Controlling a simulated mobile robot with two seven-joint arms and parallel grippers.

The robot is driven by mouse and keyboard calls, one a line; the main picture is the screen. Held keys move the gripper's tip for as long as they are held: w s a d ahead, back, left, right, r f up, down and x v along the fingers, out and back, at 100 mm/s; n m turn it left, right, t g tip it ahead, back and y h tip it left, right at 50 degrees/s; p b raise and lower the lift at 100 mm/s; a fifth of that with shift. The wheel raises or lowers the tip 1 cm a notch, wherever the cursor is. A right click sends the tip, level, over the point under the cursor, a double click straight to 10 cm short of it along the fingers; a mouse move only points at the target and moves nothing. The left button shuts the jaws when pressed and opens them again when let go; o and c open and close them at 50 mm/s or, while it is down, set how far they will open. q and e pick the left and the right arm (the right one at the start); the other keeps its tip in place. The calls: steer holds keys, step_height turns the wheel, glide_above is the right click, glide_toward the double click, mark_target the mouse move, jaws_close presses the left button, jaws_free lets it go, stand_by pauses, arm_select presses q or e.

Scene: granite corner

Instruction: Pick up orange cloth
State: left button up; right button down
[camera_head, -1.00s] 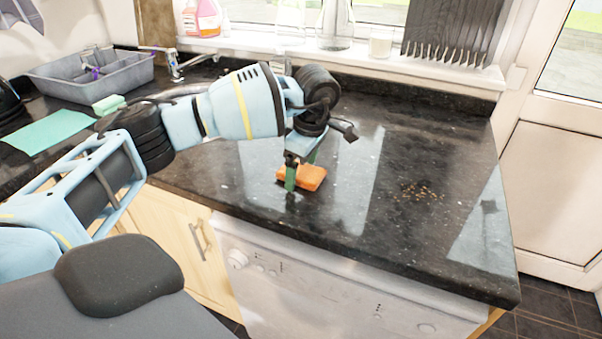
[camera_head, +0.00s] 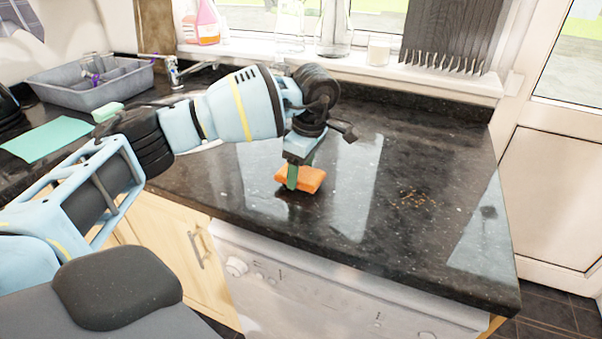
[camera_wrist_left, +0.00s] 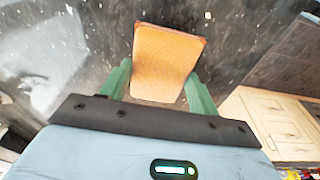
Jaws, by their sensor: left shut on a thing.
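The orange cloth (camera_head: 311,180) is a small folded block at the near part of the black granite worktop. My left gripper (camera_head: 297,184) reaches down to it from above, with a green finger in front of the cloth. In the left wrist view the cloth (camera_wrist_left: 166,62) lies between the two green fingers of the left gripper (camera_wrist_left: 160,88), which is shut on it. I cannot tell whether the cloth is clear of the worktop. My right gripper is in no view.
The black worktop (camera_head: 345,220) is mostly clear. Brown crumbs (camera_head: 412,198) lie to the right. A grey divided tub (camera_head: 95,84), a green sponge (camera_head: 107,112) and a green cloth (camera_head: 45,139) are at the left. Bottles and glasses stand on the windowsill (camera_head: 350,68).

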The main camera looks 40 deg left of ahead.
arm_select(q)
step_height(320, 180, up, 2)
steer(key=shift+s+d+r, duration=0.1)
steer(key=shift+s+d, duration=0.05)
steer(key=s+d+r, duration=0.1)
steer(key=s+d, duration=0.7)
steer(key=s, duration=0.5)
steer(key=shift+d+r+b, duration=0.15)
steer(key=shift+d+b, duration=0.15)
steer(key=shift+b, duration=0.05)
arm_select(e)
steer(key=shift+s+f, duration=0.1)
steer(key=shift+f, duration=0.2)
